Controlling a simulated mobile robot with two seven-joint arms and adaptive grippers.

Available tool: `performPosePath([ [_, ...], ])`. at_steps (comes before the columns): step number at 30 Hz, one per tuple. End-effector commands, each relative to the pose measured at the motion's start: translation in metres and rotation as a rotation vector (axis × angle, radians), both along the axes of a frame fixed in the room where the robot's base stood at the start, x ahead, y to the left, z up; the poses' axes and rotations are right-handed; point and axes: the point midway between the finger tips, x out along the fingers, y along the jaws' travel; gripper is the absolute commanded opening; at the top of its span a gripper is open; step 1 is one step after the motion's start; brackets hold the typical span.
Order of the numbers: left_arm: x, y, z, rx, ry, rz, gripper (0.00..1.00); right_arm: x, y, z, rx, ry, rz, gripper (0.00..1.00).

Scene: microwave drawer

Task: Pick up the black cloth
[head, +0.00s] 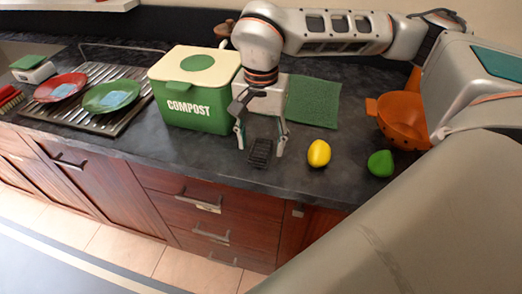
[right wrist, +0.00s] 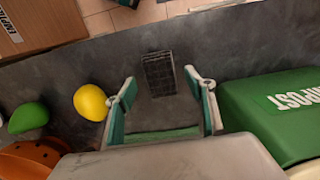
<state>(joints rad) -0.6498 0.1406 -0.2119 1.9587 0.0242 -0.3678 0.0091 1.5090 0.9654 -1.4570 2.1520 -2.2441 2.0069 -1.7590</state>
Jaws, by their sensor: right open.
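The black cloth (head: 261,153) is a small dark ribbed rectangle lying on the dark countertop near its front edge. It also shows in the right wrist view (right wrist: 158,74), just beyond the fingertips. My right gripper (head: 261,147) points down at the cloth with its fingers spread to either side. In the right wrist view the gripper (right wrist: 160,80) is open, with nothing held between its fingers. I cannot tell the exact height of the fingertips above the counter. My left gripper is not in view.
A green compost bin (head: 193,115) stands close left of the gripper. A yellow lemon (head: 318,153), a green lime (head: 380,163) and an orange colander (head: 397,125) are to the right. A green mat (head: 318,103) lies behind. Plates on a drying rack (head: 134,107) are far left.

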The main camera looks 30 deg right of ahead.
Motion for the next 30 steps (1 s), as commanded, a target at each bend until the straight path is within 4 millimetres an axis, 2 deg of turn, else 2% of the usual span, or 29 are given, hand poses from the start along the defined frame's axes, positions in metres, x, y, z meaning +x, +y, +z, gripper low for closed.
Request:
performPosePath([
  [5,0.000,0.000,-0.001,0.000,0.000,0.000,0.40,0.000,0.000,-0.018,0.000,0.001,0.000,0.54],
  [12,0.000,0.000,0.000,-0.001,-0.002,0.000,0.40,0.000,0.000,-0.019,0.000,0.000,0.000,0.54],
  [13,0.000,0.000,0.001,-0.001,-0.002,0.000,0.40,0.000,0.000,-0.019,0.000,0.000,0.000,0.52],
  [17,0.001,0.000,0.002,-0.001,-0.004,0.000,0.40,0.000,0.000,-0.019,0.000,0.000,0.000,0.18],
  [30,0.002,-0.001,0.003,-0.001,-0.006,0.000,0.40,0.001,0.000,-0.015,0.000,-0.001,0.000,0.16],
])
